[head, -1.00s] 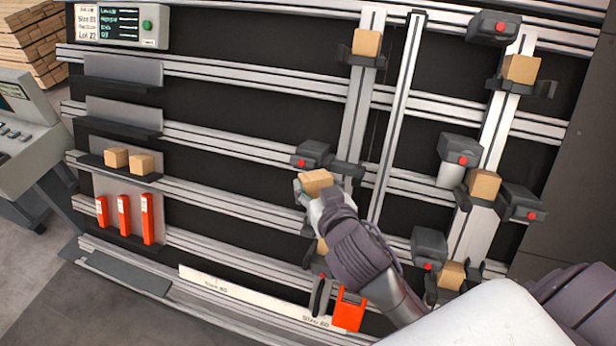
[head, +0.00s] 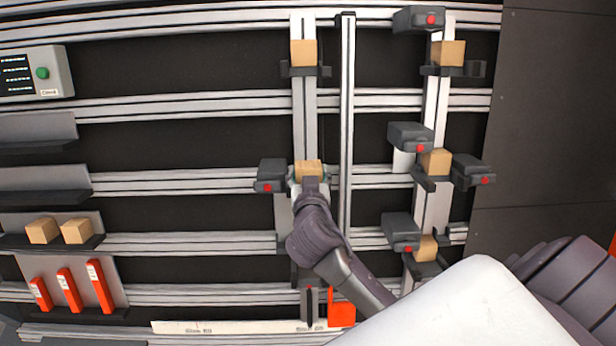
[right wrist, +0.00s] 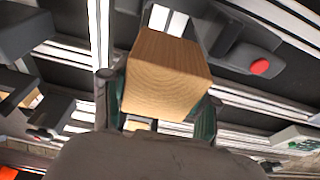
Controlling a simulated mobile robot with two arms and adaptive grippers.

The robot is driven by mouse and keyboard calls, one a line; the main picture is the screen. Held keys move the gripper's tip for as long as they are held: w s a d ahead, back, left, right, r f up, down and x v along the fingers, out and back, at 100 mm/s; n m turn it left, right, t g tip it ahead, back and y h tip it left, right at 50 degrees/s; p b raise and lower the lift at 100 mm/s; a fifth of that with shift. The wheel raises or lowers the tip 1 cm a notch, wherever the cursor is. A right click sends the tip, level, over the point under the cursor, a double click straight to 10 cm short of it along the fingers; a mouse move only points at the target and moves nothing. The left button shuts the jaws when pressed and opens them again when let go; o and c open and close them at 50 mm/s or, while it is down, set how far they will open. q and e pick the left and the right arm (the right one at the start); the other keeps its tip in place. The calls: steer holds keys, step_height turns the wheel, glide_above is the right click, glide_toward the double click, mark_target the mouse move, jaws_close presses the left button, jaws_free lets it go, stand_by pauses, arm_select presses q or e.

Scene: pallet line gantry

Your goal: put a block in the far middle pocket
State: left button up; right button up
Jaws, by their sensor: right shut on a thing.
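My right gripper (head: 309,181) is shut on a light wooden block (head: 309,167) at the middle of the left upright (head: 304,115). The same block fills the middle of the right wrist view (right wrist: 165,78), between the two fingers. It lines up with the upright, just right of a dark clamp (head: 271,174) with a red button. The gripper hides the pocket there, so I cannot tell whether the block touches it. A block (head: 304,52) sits in the upright's top pocket (head: 306,71). My left gripper is not in view.
The right upright (head: 434,105) carries blocks at its top (head: 448,53), middle (head: 436,161) and bottom (head: 426,248), with dark clamps around them. Two spare blocks (head: 59,232) lie on a left shelf above red pieces (head: 69,290). A bare rail (head: 346,120) stands beside the gripper.

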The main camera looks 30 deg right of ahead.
steer(key=shift+w+d+f+b, duration=0.3)
steer(key=shift+w+f, duration=0.1)
steer(key=shift+w, duration=0.25)
steer(key=shift+w+d+f+b, duration=0.15)
steer(key=shift+w+f+b, duration=0.1)
steer(key=shift+w+f, duration=0.25)
steer(key=shift+f+b+x, duration=0.2)
steer(key=shift+b+x, duration=0.6)
steer(key=shift+x, duration=0.9)
steer(key=shift+w+d+f+b, duration=0.2)
steer(key=shift+w+f+b, duration=0.15)
steer(key=shift+w, duration=0.1)
steer(key=shift+w+d+f+b, duration=0.25)
steer(key=shift+w+b, duration=0.05)
steer(key=shift+w, duration=0.2)
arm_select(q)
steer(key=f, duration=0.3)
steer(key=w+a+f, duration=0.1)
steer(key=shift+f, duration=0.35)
arm_select(e)
steer(key=shift+d, duration=0.15)
arm_select(q)
steer(key=shift+b, duration=0.3)
arm_select(e)
steer(key=shift+r, duration=0.1)
